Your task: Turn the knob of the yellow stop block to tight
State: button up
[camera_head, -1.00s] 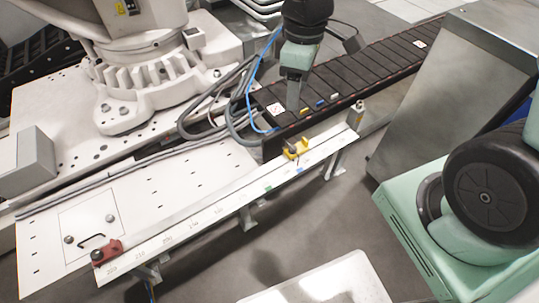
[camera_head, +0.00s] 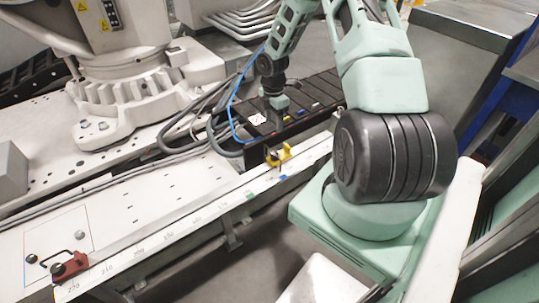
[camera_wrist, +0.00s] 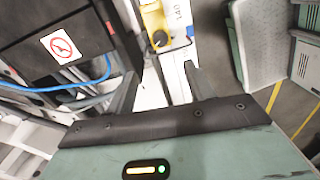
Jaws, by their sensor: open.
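The yellow stop block (camera_head: 284,151) sits on the white scale rail (camera_head: 190,215), near its far end. Its dark knob (camera_head: 273,158) is on the side facing left. My gripper (camera_head: 280,125) hangs just above and behind the block, apart from it. In the wrist view my gripper (camera_wrist: 158,75) is open and empty, with one finger at each side. The yellow block (camera_wrist: 153,20) and its black knob (camera_wrist: 160,39) show beyond the gap between the fingers, near the top edge. I cannot read the knob's setting.
A red stop block (camera_head: 70,266) sits at the rail's near left end. A black slatted conveyor (camera_head: 312,92) lies behind the yellow block. A blue cable (camera_head: 233,112) and grey hoses (camera_head: 180,140) run left of it. A large white robot base (camera_head: 130,90) stands back left.

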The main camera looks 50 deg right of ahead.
aim_at(274, 154)
jog(key=f+b, duration=0.1)
jog(key=f, duration=0.9)
jog(key=f+b, duration=0.1)
jog(key=f, duration=0.4)
jog(key=shift+s+a+b, duration=0.1)
jog(key=shift+s+b, duration=0.25)
jog(key=c, duration=1)
